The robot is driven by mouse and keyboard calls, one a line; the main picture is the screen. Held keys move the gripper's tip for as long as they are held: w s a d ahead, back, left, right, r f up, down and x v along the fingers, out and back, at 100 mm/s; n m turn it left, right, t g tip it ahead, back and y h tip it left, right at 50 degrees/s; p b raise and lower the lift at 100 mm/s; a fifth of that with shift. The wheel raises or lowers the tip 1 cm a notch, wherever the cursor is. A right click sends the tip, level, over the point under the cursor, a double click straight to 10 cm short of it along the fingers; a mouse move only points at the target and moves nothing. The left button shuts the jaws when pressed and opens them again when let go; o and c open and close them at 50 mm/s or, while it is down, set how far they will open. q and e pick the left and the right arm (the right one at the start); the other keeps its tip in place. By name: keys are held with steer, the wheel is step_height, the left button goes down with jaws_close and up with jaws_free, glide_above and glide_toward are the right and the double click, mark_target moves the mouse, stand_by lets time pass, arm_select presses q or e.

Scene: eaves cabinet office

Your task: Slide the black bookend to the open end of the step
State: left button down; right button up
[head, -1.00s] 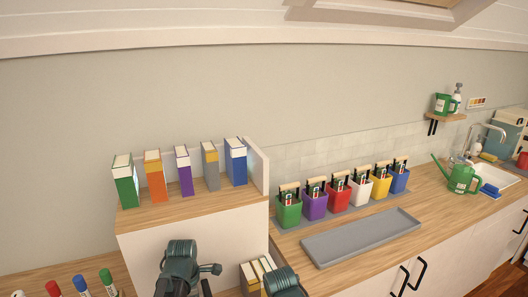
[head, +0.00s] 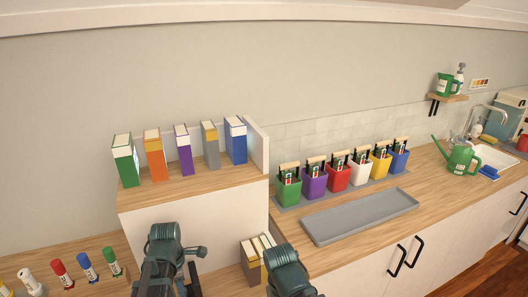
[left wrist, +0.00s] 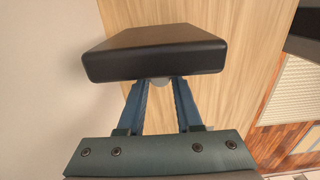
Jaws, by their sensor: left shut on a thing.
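The black bookend (left wrist: 155,52) shows in the left wrist view as a dark block with rounded edges, just beyond my left fingertips. My left gripper (left wrist: 160,88) is shut on it, its two blue fingers reaching the near side; a small pale part shows between the fingertips. A wood surface (left wrist: 235,25) lies behind it. In the head view my left arm stands in front of the white cabinet face, and the bookend cannot be made out there. My right arm shows at bottom centre, but its gripper is out of view.
Several upright books, including an orange one (head: 155,158), stand on the raised wood top (head: 195,192). A grey tray (head: 360,215) lies on the right counter.

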arm_select(q)
steer(key=shift+s+a, duration=0.2)
steer(key=shift+a, duration=0.15)
steer(key=shift+s+a, duration=0.35)
steer(key=shift+a, duration=0.35)
steer(key=shift+s+a, duration=0.35)
steer(key=shift+a, duration=0.35)
steer(key=shift+s+a, duration=0.35)
steer(key=shift+a, duration=0.35)
steer(key=shift+s+a, duration=0.4)
steer(key=shift+a, duration=0.35)
steer(key=shift+s+a, duration=0.35)
steer(key=shift+a, duration=0.4)
steer(key=shift+s+a, duration=0.4)
steer(key=shift+a, duration=0.35)
steer(key=shift+s+a, duration=0.3)
steer(key=shift+a, duration=0.3)
steer(key=shift+s+a, duration=0.3)
steer(key=shift+a, duration=0.25)
steer(key=c, duration=0.5)
jaws_free()
steer(key=shift+o, duration=0.2)
